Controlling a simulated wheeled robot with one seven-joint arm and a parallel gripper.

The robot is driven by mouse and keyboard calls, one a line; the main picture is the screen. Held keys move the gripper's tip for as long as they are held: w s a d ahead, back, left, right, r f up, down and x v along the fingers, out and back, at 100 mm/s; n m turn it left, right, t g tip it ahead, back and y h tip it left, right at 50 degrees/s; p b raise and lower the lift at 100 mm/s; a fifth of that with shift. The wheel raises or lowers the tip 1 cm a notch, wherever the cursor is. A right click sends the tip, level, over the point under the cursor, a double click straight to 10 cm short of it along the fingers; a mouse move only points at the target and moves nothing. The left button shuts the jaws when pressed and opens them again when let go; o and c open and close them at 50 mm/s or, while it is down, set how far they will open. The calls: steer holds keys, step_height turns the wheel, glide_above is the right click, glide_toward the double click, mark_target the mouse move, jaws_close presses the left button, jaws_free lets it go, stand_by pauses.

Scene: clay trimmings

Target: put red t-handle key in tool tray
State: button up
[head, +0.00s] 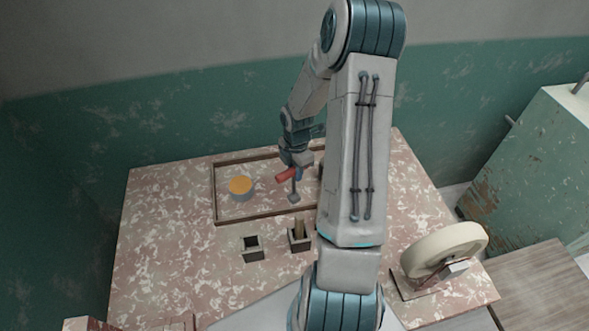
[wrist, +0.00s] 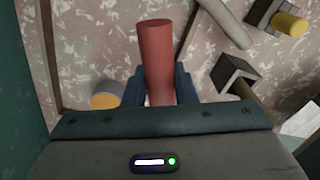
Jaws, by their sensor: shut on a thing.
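The red t-handle key shows as a red cylindrical handle (head: 286,175) in the head view, and it sticks up between my fingers in the wrist view (wrist: 158,50). My gripper (wrist: 158,90) is shut on this handle. The key's shaft is not clearly visible. The tool tray (head: 214,196) is a shallow, brown-rimmed rectangle on the table, and its rim also shows in the wrist view (wrist: 48,50). In the head view my gripper and the key appear over the tray's right part. I cannot tell how high the key is above its floor.
A round tin with an orange top (head: 240,187) is in the tray's left part. A grey tool with a block end (head: 294,197) shows below my gripper. In front are an empty square holder (head: 252,250) and one with a peg (head: 299,243). A pale wheel (head: 445,250) stands right.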

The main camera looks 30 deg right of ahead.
steer(key=shift+f, duration=0.2)
steer(key=o, duration=0.9)
steer(key=shift+r, duration=0.15)
steer(key=r, duration=1.1)
steer(key=shift+d, duration=0.2)
steer(key=shift+s+a+r+m+t, duration=0.6)
steer(key=shift+s+a+r+m, duration=2.05)
steer(key=shift+s+m, duration=0.55)
steer(key=shift+s+a+r+m+t, duration=0.6)
steer(key=shift+s+a+r+m, duration=2.05)
steer(key=shift+s+m, duration=0.45)
steer(key=shift+s+a+r+m+t, duration=0.6)
steer(key=shift+s+a+r+m, duration=2.1)
steer(key=shift+m, duration=0.7)
